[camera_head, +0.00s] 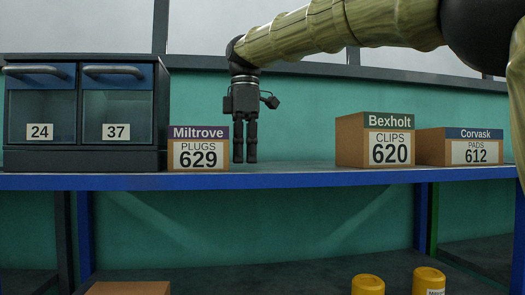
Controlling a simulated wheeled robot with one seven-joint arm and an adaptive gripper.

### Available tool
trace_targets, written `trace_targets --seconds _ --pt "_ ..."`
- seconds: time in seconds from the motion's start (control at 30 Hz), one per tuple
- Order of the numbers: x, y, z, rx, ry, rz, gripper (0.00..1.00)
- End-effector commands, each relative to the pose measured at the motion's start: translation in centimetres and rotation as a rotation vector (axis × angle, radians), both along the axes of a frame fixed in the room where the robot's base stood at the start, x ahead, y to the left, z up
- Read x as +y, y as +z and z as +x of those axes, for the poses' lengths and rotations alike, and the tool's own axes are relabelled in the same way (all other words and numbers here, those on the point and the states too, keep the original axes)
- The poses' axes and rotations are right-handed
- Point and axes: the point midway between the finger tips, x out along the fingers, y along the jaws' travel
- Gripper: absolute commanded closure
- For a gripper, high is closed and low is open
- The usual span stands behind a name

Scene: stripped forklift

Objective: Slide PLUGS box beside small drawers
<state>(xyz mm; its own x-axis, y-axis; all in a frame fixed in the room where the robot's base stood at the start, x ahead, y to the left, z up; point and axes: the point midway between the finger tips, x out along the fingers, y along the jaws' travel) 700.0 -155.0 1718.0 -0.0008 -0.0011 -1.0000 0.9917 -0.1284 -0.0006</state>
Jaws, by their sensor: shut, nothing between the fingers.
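The PLUGS box (199,149) is a brown carton with a purple band reading Miltrove and a white label reading 629. It stands upright on the blue-edged shelf (290,178), close to the right side of the small drawers (84,113). The drawers are a dark cabinet with two blue-topped fronts, numbered 24 and 37. My gripper (245,158) points straight down just right of the PLUGS box. Its fingers are shut and empty, with the tips near shelf height. I cannot tell whether they touch the box.
A CLIPS box (376,140) marked Bexholt and a PADS box (460,147) marked Corvask stand on the right of the shelf. The shelf between my gripper and the CLIPS box is clear. Below are yellow-capped containers (368,284) and another carton (128,288).

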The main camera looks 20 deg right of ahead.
Motion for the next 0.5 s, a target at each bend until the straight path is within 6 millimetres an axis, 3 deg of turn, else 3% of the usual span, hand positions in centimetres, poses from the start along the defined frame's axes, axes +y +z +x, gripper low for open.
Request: trace_targets --seconds 0.27,0.5 --pt "-2.6 0.2 -0.2 0.001 0.006 0.002 1.0" --pt "-2.3 2.0 -0.1 -0.002 0.006 0.001 1.0"
